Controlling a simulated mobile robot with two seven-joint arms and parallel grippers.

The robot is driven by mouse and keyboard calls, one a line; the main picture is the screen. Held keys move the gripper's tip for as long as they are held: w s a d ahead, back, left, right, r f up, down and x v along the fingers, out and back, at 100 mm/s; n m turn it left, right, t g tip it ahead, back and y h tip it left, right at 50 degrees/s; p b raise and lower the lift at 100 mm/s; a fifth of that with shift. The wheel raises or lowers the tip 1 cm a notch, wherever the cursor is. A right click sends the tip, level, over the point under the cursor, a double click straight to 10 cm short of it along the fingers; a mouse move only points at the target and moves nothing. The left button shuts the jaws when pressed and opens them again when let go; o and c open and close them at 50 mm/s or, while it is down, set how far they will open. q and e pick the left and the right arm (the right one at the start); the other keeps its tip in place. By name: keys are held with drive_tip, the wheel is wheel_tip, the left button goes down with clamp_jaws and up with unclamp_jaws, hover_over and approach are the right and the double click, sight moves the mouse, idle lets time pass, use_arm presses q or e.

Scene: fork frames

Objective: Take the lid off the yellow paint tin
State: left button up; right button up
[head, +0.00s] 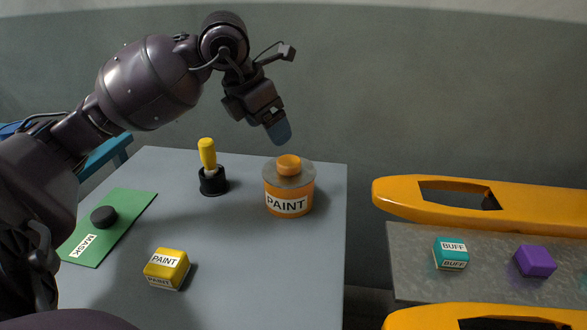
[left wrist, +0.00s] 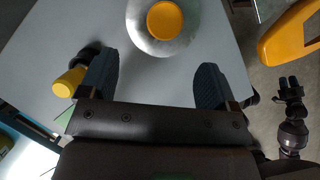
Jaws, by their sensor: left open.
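The paint tin (head: 288,204) is orange-yellow with a white PAINT label and stands upright at the table's back right. Its grey round lid (head: 306,178) sits on top, with an orange knob (head: 288,165) in the middle. In the left wrist view the lid (left wrist: 188,44) and knob (left wrist: 165,20) lie beyond the fingertips, near the top edge. My left gripper (head: 279,128) is above the tin, apart from the knob; in the left wrist view its fingers (left wrist: 157,82) are wide apart and empty. My right gripper (left wrist: 288,88) shows small at the right there; its opening is unclear.
A yellow-handled tool (head: 208,155) stands in a black holder (head: 213,182) left of the tin. A yellow PAINT block (head: 167,267) and a green mat (head: 128,212) with a black disc (head: 104,217) lie on the grey table (head: 250,270). Right, an orange-framed bench holds teal (head: 451,255) and purple (head: 535,261) blocks.

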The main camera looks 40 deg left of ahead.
sight(289, 160)
use_arm(q)
drive_tip(key=b+x, duration=0.1)
drive_tip(key=x, duration=0.3)
drive_tip(key=shift+f, duration=0.15)
drive_tip(key=shift+w+d, duration=0.1)
drive_tip(key=shift+f, duration=0.15)
drive_tip(key=x, duration=0.1)
drive_tip(key=b+x, duration=0.1)
drive_tip(key=x, duration=0.1)
drive_tip(key=b+x, duration=0.1)
drive_tip(key=shift+w+d+f, duration=0.2)
drive_tip(key=shift+d+f, duration=0.05)
drive_tip(key=shift+d, duration=0.1)
drive_tip(key=shift+w+f, duration=0.1)
drive_tip(key=shift+f, duration=0.1)
drive_tip(key=shift+r, duration=0.2)
use_arm(e)
drive_tip(key=shift+w+a+n+t, duration=0.3)
drive_tip(key=shift+w+a+n, duration=0.05)
drive_tip(key=shift+w+n, duration=0.3)
use_arm(q)
drive_tip(key=c, duration=1)
use_arm(e)
drive_tip(key=shift+f, duration=0.25)
